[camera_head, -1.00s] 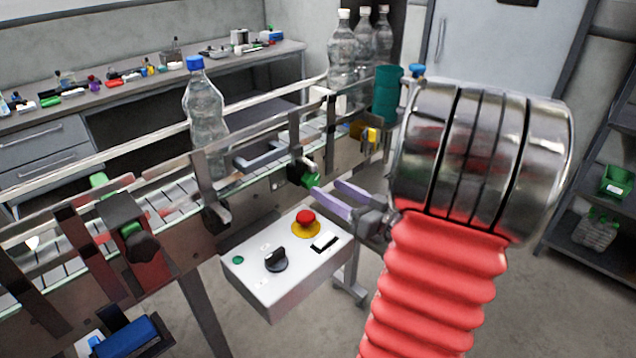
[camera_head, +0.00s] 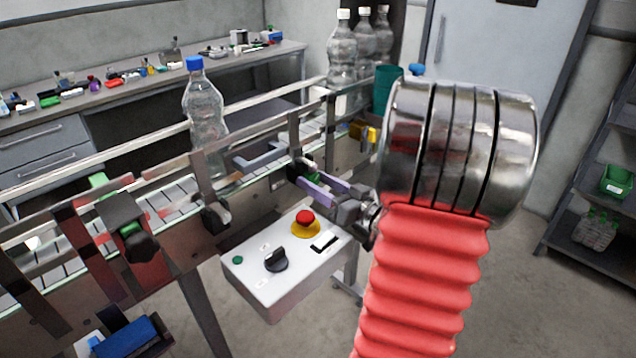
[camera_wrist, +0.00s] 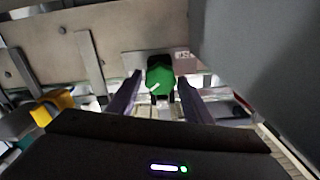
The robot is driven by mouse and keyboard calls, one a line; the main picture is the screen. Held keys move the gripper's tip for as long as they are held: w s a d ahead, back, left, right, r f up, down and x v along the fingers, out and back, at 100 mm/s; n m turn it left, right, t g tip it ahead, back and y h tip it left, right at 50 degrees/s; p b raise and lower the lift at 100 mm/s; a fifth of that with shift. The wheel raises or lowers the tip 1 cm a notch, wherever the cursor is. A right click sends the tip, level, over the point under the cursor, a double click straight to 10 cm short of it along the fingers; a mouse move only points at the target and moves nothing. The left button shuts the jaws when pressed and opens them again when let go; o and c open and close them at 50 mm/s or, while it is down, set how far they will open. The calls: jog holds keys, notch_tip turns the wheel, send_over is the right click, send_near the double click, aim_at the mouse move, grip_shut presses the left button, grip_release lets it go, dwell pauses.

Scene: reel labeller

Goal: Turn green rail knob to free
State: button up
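The green rail knob (camera_wrist: 160,76) is in the upper middle of the wrist view, on a dark mount, with a short slanted white mark on its face. My gripper (camera_wrist: 160,92) is open, with one purple finger on each side of the knob and a gap visible on both sides. In the head view my gripper (camera_head: 309,181) is at the near side of the conveyor rail, and its fingers hide most of the knob. I cannot tell whether a finger touches it.
A control box (camera_head: 285,290) with a red stop button (camera_head: 305,217) and a black selector (camera_head: 276,260) sits just below my gripper. A blue-capped bottle (camera_head: 205,110) stands on the conveyor to the left. Yellow (camera_head: 363,132) and teal (camera_head: 386,88) parts are behind.

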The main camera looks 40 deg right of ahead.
jog(key=c, duration=0.8)
jog(key=shift+o, duration=0.2)
jog(key=shift+n, duration=2.3)
jog(key=o, duration=1)
jog(key=shift+o, duration=0.2)
jog(key=s, duration=1.3)
jog(key=shift+s+d, duration=0.15)
jog(key=shift+s, duration=0.25)
